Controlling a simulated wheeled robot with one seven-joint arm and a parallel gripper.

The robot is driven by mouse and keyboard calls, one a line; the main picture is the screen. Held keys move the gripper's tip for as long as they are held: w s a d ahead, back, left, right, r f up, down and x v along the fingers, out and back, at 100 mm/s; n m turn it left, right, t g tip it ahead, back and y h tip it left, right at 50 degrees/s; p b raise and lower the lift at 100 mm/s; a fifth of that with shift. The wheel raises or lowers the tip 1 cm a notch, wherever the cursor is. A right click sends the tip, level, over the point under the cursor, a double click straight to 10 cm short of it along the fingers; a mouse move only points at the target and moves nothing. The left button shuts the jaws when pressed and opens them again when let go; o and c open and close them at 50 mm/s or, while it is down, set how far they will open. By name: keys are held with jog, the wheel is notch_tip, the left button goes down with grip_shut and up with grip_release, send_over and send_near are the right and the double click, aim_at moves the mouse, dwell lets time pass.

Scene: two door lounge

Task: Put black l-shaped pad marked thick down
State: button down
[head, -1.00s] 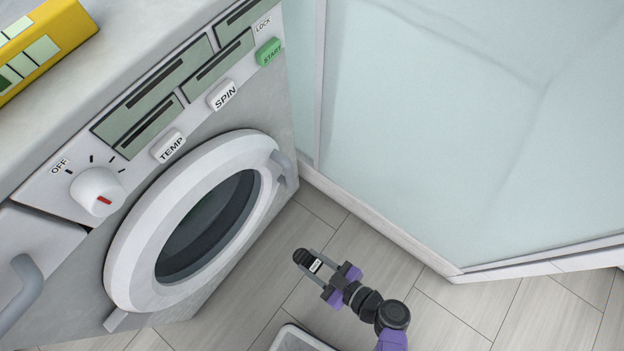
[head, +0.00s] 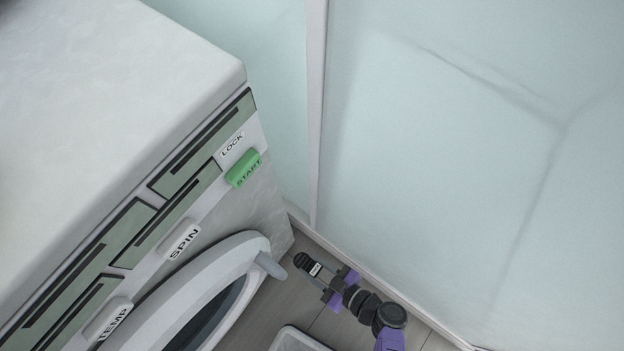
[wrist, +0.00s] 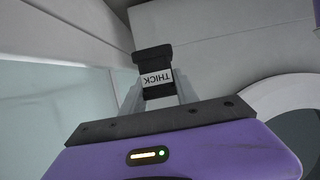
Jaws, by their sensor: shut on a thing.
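The black L-shaped pad (wrist: 153,58) is held between the fingers of my gripper (wrist: 158,92). Its white label reads THICK, upside down in the wrist view. In the head view the pad (head: 303,261) sticks out past the fingertips of my gripper (head: 318,274), with the small white label showing. The gripper is shut on it, in front of the frosted glass panel and to the right of the washing machine's door. Part of the pad is hidden between the fingers.
The washing machine (head: 262,195) fills the left side, its round door (head: 160,310) close to my gripper. Its top (head: 120,90) shows bare and flat. A frosted glass panel (head: 450,150) stands at right. A grey-rimmed tray (head: 290,340) is at the bottom edge, above grey floor.

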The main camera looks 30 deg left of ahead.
notch_tip(320, 180, down, 15)
jog(key=b, duration=0.9)
jog(key=shift+f, duration=0.2)
jog(key=c, duration=0.9)
grip_release()
jog(key=p+v, duration=0.3)
jog(key=v, duration=0.9)
jog(key=shift+d, duration=0.1)
